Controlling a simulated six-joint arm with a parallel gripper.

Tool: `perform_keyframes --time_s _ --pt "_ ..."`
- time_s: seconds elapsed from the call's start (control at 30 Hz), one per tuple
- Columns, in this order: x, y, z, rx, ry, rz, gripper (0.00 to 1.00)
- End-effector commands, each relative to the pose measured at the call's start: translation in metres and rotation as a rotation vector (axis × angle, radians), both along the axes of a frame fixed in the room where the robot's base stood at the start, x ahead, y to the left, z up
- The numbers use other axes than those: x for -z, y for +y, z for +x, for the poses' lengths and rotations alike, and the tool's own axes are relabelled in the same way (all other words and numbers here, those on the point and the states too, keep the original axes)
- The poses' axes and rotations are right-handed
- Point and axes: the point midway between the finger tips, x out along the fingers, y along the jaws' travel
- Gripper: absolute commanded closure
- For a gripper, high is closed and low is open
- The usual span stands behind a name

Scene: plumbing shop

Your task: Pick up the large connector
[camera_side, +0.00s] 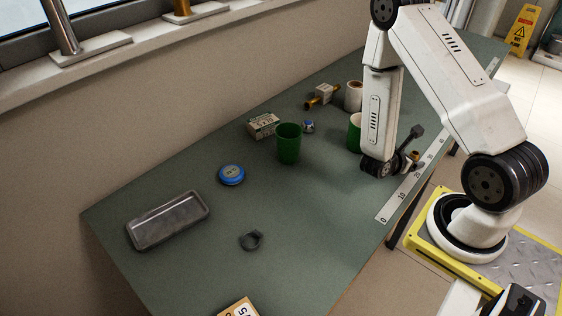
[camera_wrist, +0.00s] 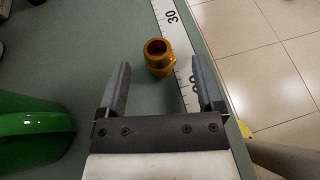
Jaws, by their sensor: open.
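A brass connector (camera_wrist: 158,54) stands on the green bench in the wrist view, its round open end facing up. It lies between and slightly beyond the tips of my open gripper (camera_wrist: 160,66), and the jaws are empty. In the side view, my gripper (camera_side: 404,160) is low over the bench's right edge, with a small brass piece (camera_side: 414,156) showing beside it, partly hidden. Another brass fitting (camera_side: 322,95) lies farther back next to a small box. I cannot tell from size alone which one is the large connector.
A green cup (camera_wrist: 35,125) is close to my gripper's left. A white ruler strip (camera_side: 400,194) runs along the bench edge. Another green cup (camera_side: 288,144), a blue tin (camera_side: 231,175), a metal tray (camera_side: 135,236) and a grey ring (camera_side: 251,240) stand elsewhere on the bench.

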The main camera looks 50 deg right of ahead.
Motion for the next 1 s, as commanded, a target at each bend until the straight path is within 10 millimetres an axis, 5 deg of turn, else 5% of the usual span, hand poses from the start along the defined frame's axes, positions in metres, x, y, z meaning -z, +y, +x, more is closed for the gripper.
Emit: perform_keyframes --time_s 0.37,0.97,1.0 --pt "0.012 -0.027 -0.005 0.002 0.001 -0.001 0.14" --pt "0.012 -0.029 -0.005 0.0 0.0 -0.001 0.14" --pt "0.012 -0.029 -0.005 0.0 0.0 -0.001 0.27"
